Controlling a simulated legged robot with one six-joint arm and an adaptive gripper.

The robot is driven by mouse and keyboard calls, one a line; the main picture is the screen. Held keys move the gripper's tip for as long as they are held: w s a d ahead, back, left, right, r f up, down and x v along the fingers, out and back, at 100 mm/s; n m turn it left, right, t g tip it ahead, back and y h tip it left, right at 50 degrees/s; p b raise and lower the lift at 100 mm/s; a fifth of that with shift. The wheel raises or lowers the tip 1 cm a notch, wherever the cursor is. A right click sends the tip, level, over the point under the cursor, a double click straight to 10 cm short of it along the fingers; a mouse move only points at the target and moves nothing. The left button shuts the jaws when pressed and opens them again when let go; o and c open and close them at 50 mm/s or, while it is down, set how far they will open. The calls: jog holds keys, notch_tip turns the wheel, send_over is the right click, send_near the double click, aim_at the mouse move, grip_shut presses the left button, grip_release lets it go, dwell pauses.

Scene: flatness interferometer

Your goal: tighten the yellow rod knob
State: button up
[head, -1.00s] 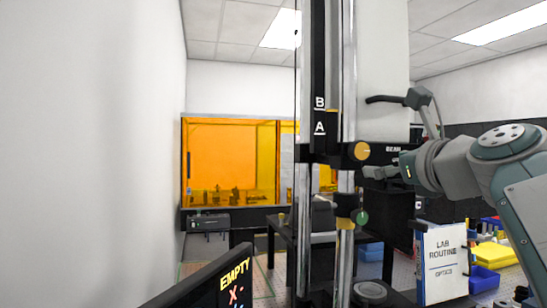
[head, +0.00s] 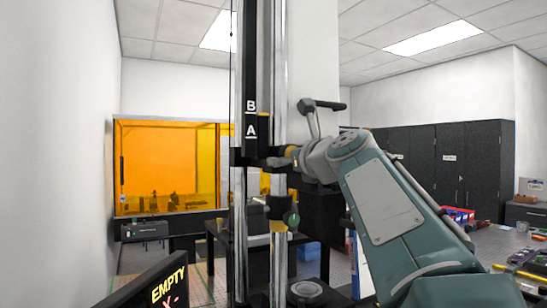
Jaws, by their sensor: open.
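The yellow rod knob (head: 291,149) sits on the black clamp block (head: 254,158) on the upright rods, just below the A mark. Only a small part of its yellow face shows, because my gripper covers the rest. My gripper (head: 279,162) is open and right at the knob, coming from the right. I cannot tell whether its fingers touch the knob or are around it.
A green knob (head: 292,219) is lower on the rods. A black screen reading EMPTY (head: 160,285) stands at the front left. An orange enclosure (head: 165,160) and black cabinets (head: 455,165) are behind. A bench (head: 500,243) with small items lies at right.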

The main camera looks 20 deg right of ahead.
jog(key=shift+d, duration=0.6)
jog(key=c, duration=0.4)
jog(key=shift+s+a, duration=0.1)
jog(key=shift+a, duration=0.4)
jog(key=c, duration=0.7)
jog(key=shift+c, duration=0.2)
jog(key=shift+d, duration=0.1)
